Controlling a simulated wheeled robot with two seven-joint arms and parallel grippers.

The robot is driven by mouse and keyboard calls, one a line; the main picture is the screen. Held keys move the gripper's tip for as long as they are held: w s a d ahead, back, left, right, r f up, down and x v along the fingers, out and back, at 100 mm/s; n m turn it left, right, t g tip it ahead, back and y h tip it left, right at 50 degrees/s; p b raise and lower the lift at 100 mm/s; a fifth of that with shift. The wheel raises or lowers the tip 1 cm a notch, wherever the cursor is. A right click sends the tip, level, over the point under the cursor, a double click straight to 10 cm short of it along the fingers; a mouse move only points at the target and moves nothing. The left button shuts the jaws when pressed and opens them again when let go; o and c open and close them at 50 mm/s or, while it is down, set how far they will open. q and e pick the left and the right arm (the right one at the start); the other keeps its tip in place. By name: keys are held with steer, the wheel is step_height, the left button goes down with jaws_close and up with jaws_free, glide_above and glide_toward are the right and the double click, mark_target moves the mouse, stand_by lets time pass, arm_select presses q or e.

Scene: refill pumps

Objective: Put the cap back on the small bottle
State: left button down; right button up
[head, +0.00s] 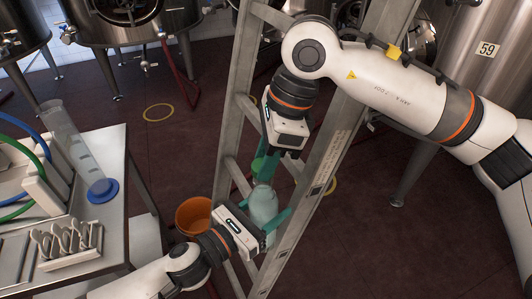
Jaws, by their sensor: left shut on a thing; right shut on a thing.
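The small bottle (263,203), pale and translucent, is held roughly upright in front of the ladder. My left gripper (270,222) is shut on it from the lower left, with teal fingers around its body. My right gripper (265,168) comes from above, its teal fingers pointing down, shut on a small green piece that looks like the cap (257,164). The cap is at the top of the bottle. The fingers partly hide the bottle's neck, so I cannot tell whether cap and neck touch or how the cap sits.
A metal ladder (318,190) stands close behind both grippers. An orange bucket (193,214) is on the floor beside it. At left, a steel table (113,150) holds a clear cylinder on a blue base (102,191), hoses and a rack (68,246). Steel tanks (140,22) stand behind.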

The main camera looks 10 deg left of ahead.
steer(key=shift+f, duration=0.55)
stand_by(0.4)
